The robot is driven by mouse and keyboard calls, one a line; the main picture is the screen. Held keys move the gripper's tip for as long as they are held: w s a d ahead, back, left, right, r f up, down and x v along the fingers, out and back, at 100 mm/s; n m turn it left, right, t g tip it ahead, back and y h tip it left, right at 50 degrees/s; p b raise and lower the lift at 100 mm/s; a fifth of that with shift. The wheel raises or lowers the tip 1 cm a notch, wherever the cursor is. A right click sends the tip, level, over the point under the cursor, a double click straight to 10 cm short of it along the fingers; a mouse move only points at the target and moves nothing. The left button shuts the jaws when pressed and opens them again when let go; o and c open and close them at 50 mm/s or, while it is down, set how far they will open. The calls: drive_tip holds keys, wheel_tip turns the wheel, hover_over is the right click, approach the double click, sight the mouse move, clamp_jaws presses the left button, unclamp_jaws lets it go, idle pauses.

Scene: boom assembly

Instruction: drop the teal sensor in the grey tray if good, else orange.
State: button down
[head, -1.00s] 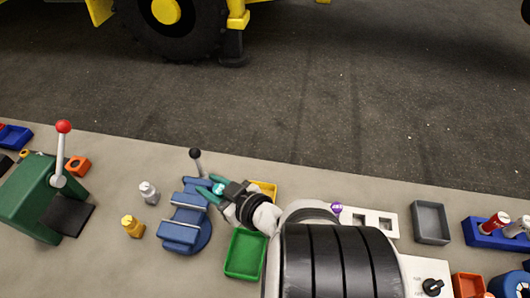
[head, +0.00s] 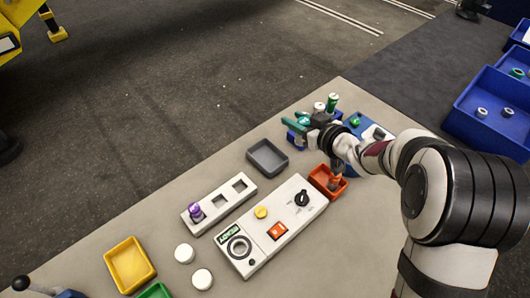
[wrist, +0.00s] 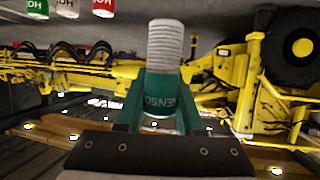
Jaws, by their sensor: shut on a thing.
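My gripper (head: 296,126) is at the far right end of the bench, beyond the grey and orange trays. In the wrist view it (wrist: 160,112) is shut on the teal sensor (wrist: 158,102), which has a teal band with white lettering and a white ribbed end. The sensor cannot be made out clearly in the head view. The grey tray (head: 267,158) looks empty and lies to the left of and nearer than my gripper. The orange tray (head: 321,190) is nearer than the gripper, beside my arm, with something small in it.
A white tester box (head: 262,240) has a READY display, a round socket, a yellow lamp, an orange button and a black knob. A white rack (head: 217,199) holds a purple-topped part. Small cylinders (head: 332,103) stand near my gripper. A yellow tray (head: 130,265) is at front left.

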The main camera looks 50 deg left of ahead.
drive_tip(key=s+a+f, duration=0.5)
drive_tip(key=a+f, duration=0.5)
drive_tip(key=f, duration=0.1)
drive_tip(key=shift+s, duration=0.15)
drive_tip(key=shift+f, duration=0.4)
drive_tip(key=shift+f, duration=0.2)
